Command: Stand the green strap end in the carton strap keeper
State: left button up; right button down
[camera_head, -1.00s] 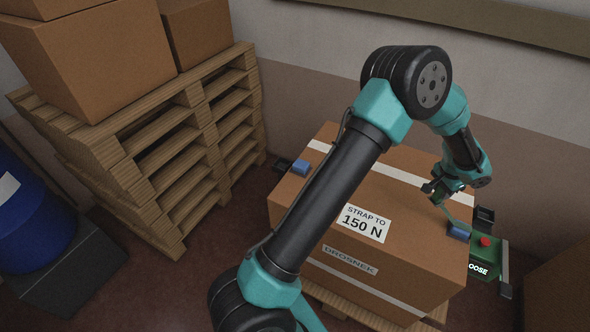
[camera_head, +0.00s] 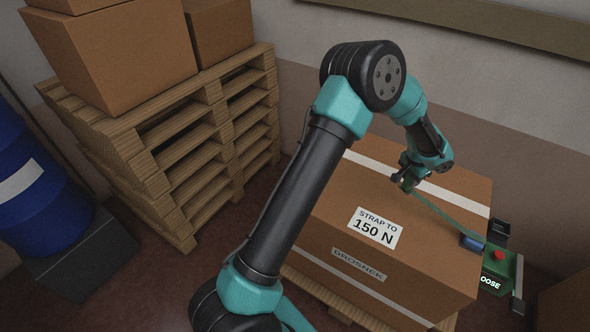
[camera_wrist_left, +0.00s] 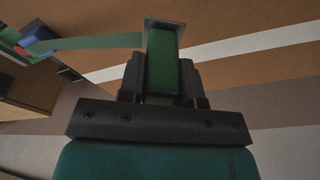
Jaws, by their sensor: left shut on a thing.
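My left gripper (camera_head: 404,182) is shut on the green strap end (camera_wrist_left: 163,72), a green block in a grey frame in the left wrist view. The gripper holds it above the top of the carton (camera_head: 424,232). The green strap (camera_head: 440,216) runs taut-looking from my gripper right and down to a blue piece (camera_head: 473,242) at the carton's right edge. I cannot pick out the strap keeper for certain; the carton's left edge is partly hidden behind my arm. My right gripper is out of view.
A green unit with a red button (camera_head: 498,255) stands at the carton's right side. The carton top left of my gripper is mostly hidden by my arm.

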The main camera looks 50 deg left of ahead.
pick_arm(q)
jog(key=s+a+f+n, duration=0.1)
jog(key=s+a+f, duration=0.1)
jog(key=s+a, duration=0.3)
jog(key=s+a+f+n, duration=0.2)
jog(key=s+a, duration=0.3)
jog(key=a, duration=0.7)
jog(key=s+a+f+n, duration=0.1)
jog(key=s+a+f, duration=0.1)
jog(key=s+a, duration=0.3)
jog(key=shift+s+a+n+y, duration=0.15)
jog(key=shift+a+n+y, duration=0.2)
jog(key=shift+a, duration=1.9)
jog(key=shift+n, duration=0.75)
jog(key=s+a, duration=0.1)
jog(key=s, duration=0.1)
jog(key=s+a, duration=0.1)
jog(key=s, duration=0.1)
jog(key=s+a+f, duration=0.1)
jog(key=s, duration=0.1)
jog(key=shift+s+a, duration=0.2)
jog(key=shift+s, duration=0.2)
jog(key=shift+s+a, duration=0.15)
jog(key=shift+s, duration=0.4)
jog(key=w+a+f, duration=0.1)
jog(key=w+a, duration=0.9)
jog(key=a, duration=0.2)
jog(key=shift+w+f, duration=0.3)
jog(key=shift+w, duration=0.05)
